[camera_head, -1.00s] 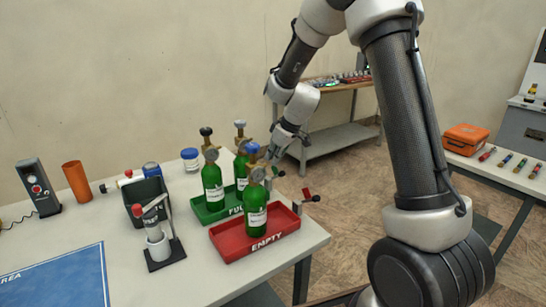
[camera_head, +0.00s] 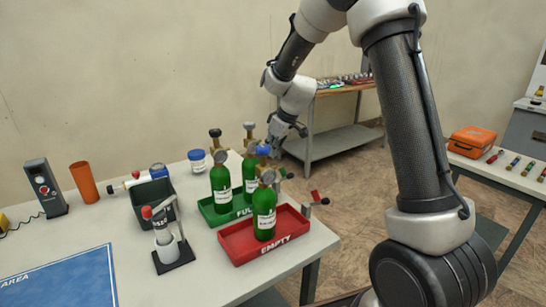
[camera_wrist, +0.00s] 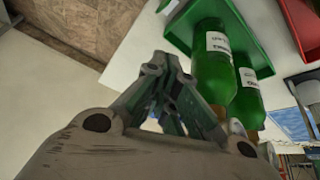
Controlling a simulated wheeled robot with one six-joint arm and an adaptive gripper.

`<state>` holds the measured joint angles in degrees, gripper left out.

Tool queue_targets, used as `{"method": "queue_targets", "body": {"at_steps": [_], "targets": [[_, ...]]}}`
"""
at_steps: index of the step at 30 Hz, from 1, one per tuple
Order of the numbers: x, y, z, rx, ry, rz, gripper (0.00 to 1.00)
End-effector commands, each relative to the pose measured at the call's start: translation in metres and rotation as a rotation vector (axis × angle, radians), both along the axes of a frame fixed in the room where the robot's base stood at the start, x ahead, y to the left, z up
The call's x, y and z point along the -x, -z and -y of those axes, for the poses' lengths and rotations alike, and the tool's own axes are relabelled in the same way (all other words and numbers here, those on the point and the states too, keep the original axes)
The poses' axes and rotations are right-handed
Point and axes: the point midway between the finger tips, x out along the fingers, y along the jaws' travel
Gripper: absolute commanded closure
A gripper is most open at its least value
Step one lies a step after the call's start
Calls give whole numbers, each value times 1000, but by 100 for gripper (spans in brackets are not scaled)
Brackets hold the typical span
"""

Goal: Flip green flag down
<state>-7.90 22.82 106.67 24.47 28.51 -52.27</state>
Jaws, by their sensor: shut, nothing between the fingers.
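A small green flag (camera_head: 283,173) stands at the right end of the green FULL tray (camera_head: 209,214), partly behind a bottle; its exact tilt is too small to tell. My gripper (camera_head: 271,151) is shut and empty, pointing down above and slightly left of the flag, beyond the bottle tops. A gap or contact with the flag cannot be made out. In the wrist view my closed fingers (camera_wrist: 184,118) are beside green bottles (camera_wrist: 211,65) in the green tray (camera_wrist: 262,62). The green flag is not clearly visible there.
The red EMPTY tray (camera_head: 235,251), holding a green bottle (camera_head: 264,218), is in front, with a red flag (camera_head: 317,196) at its right end. Bottle valves crowd the space beside my gripper. The table's right edge is close, with open floor beyond.

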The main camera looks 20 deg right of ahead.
Motion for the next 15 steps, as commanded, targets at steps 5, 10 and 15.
{"method": "queue_targets", "body": {"at_steps": [5, 10, 15], "targets": [[40, -16, 20, 0, 3, -2, 100], [66, -27, 32, 0, 3, -2, 100], [80, -33, 39, 0, 2, -3, 100]]}}
